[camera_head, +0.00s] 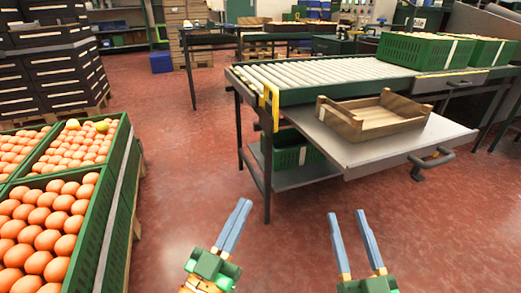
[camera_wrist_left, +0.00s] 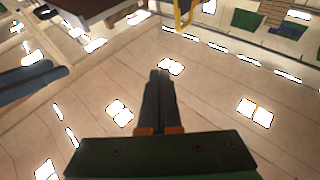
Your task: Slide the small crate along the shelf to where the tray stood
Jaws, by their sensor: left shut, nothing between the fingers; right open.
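A shallow wooden slatted crate (camera_head: 375,116) sits upright on the grey pull-out shelf (camera_head: 440,137) beside the roller conveyor. A green crate (camera_head: 290,150) stands on the lower shelf (camera_head: 306,174) under the conveyor, partly hidden by the frame and the upper shelf. I cannot tell from the picture which one the task calls small. My left gripper (camera_head: 243,202) is shut and empty, over the floor in front of the conveyor's left end; its closed fingers show in the left wrist view (camera_wrist_left: 158,76). My right gripper (camera_head: 348,214) is open and empty, over the floor below the pull-out shelf.
The roller conveyor (camera_head: 325,74) carries green crates (camera_head: 425,51) at its right end. A dark handle (camera_head: 431,163) sticks out from the pull-out shelf's front edge.

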